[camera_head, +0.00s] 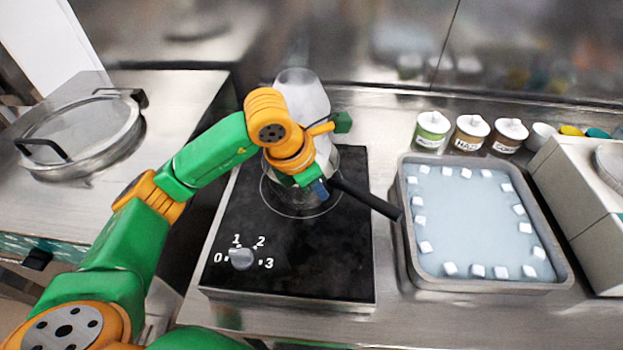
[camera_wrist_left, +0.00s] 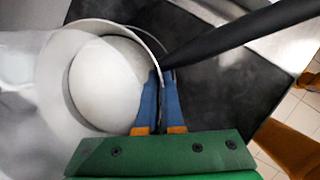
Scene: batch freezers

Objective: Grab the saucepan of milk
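The saucepan stands on the black hob (camera_head: 290,265). Its black handle (camera_head: 366,197) points to the lower right in the head view, and my left gripper hides much of its body. In the left wrist view the saucepan (camera_wrist_left: 75,120) shows its pale rim, with white milk (camera_wrist_left: 108,82) inside. My left gripper (camera_head: 318,190) is at the pan's rim, close to the base of the handle. In the wrist view its two blue fingers (camera_wrist_left: 161,80) are close together, one on each side of the pan wall. My right gripper is not in view.
A grey tray (camera_head: 408,262) with pale liquid and white cubes stands to the right, near the handle's end. Several lidded jars (camera_head: 470,133) stand behind it. A round-lidded vessel (camera_head: 82,130) is at left. A pale shape (camera_head: 303,95) behind my wrist is unclear.

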